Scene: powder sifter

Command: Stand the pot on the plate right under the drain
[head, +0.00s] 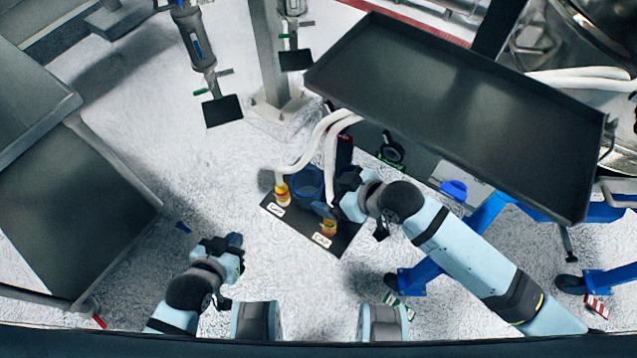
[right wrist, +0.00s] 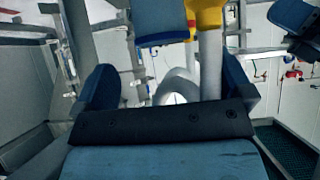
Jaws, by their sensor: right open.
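A blue pot (head: 308,182) stands on a black base between two yellow hose fittings; a blue body with a bright blue rim in the right wrist view (right wrist: 160,22) looks like it, seen upside down. My right gripper (head: 335,188) is beside the pot, its fingers (right wrist: 170,86) apart with nothing held. My left gripper (head: 214,240) is low at the left, apart from the pot; its finger gap is unclear. One grey drain (head: 200,52) with a green handle hangs over a dark square plate (head: 222,111). Another drain (head: 292,20) is above a second dark plate (head: 297,59).
White hoses (head: 310,143) run to the yellow fittings (head: 283,194) beside the pot. A large dark tray (head: 450,110) covers the upper right. Dark-topped tables (head: 85,205) stand at the left. A grey post (head: 268,60) rises between the drains. Pale floor lies open in the middle left.

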